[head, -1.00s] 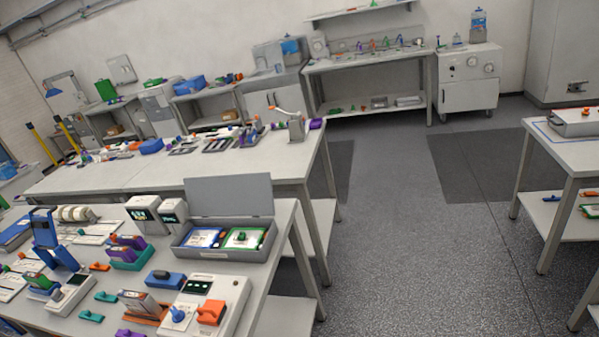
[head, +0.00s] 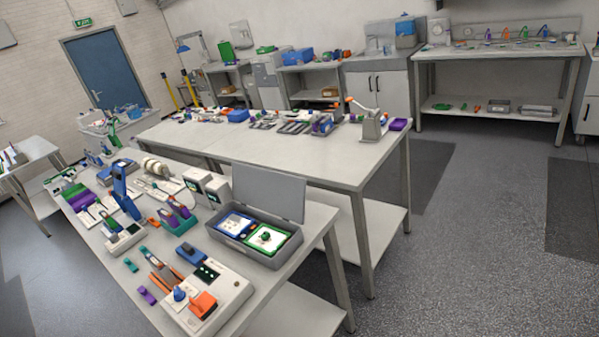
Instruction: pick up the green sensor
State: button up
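I cannot tell for certain which item is the green sensor. A green-framed piece with a small dark green knob (head: 267,237) lies in an open grey case (head: 285,257) on the near bench, right of a blue-framed piece (head: 235,224). Other green items show too: a green block (head: 183,225) on the near bench, small teal-green pieces (head: 131,265) near its front, and a green box (head: 226,53) at the back. My gripper is not in view.
The near bench (head: 318,222) is crowded with devices, including a white unit with an orange knob (head: 232,291). A second long bench (head: 340,170) stands behind it. A sink bench (head: 480,55) is at the back right. Open floor (head: 470,260) lies to the right.

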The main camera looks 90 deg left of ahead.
aim_at(266, 235)
jog(key=i+j+u, duration=0.2)
jog(key=i+u, duration=0.25)
jog(key=i+j+u, duration=0.15)
jog(key=u, duration=0.35)
jog(key=i+l+u, duration=0.1)
jog(key=i+u, duration=0.35)
jog(key=i+l+u, duration=0.2)
jog(key=i+u, duration=0.3)
jog(key=i+j+u, duration=0.15)
jog(key=u, duration=0.35)
jog(key=i+u, duration=0.35)
jog(key=u, duration=0.15)
jog(key=i+l+u, duration=0.1)
jog(key=i+u, duration=0.15)
jog(key=u, duration=0.2)
jog(key=i+l+u, duration=0.15)
jog(key=u, duration=0.35)
jog(key=i+l, duration=0.05)
jog(key=i, duration=0.05)
